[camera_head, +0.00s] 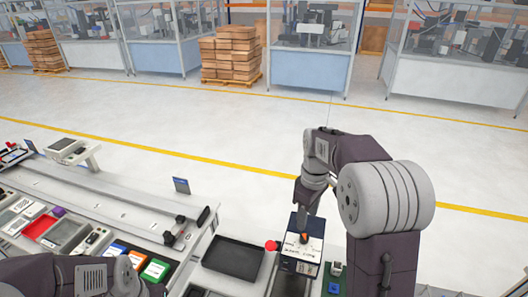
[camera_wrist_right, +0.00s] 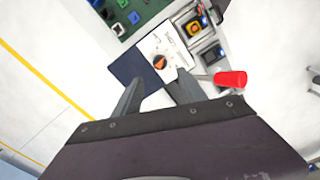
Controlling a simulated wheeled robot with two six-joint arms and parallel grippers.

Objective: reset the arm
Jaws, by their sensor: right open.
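A red ball-shaped handle (camera_head: 272,245) sticks out at the box's left side. A black tray (camera_head: 233,260) lies left of it. Colored bins (camera_head: 155,268) and a small screen (camera_head: 66,147) stand farther left.

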